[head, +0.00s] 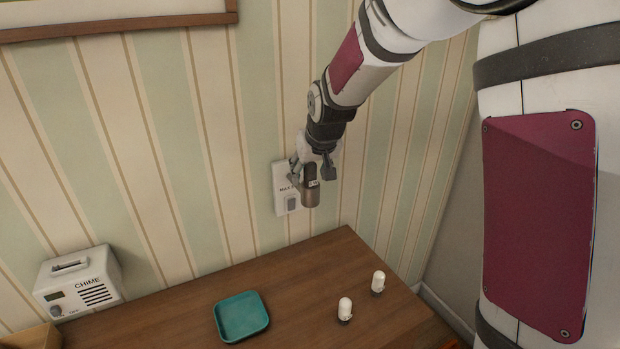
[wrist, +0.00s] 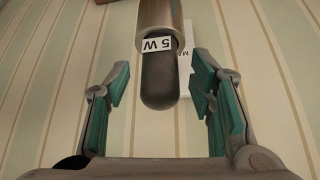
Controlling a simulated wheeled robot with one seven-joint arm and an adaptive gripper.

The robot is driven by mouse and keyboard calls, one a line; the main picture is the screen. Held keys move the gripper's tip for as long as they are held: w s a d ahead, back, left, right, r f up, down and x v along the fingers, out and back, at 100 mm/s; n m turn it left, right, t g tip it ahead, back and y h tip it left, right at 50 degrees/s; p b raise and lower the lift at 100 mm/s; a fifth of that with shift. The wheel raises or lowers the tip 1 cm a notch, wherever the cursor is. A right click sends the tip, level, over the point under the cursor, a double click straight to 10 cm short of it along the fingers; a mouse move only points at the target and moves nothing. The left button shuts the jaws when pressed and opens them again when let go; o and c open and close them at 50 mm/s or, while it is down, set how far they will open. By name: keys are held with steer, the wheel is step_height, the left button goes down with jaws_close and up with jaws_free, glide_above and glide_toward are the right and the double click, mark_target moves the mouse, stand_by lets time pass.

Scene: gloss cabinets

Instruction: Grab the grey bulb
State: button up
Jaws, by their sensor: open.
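The grey bulb (wrist: 159,82) is dark and rounded, with a "5 W" label, and sits in a metal socket (wrist: 160,14) above it in the wrist view. In the head view the metal socket (head: 309,193) shows beside my gripper (head: 312,172), in front of the wall. In the wrist view my gripper (wrist: 163,90) is open, its green-padded fingers to the left and right of the bulb with gaps on both sides. Neither finger appears to touch it. The bulb itself is mostly hidden in the head view.
A white wall plate (head: 285,190) is behind my gripper. Below, a wooden table (head: 290,275) bears a teal tray (head: 241,338), two white bulbs (head: 345,308) (head: 378,281) and a white chime box (head: 80,280) at the left. A framed panel (head: 120,25) hangs at upper left.

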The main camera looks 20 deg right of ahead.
steer(key=c, duration=1.1)
steer(key=shift+r, duration=0.1)
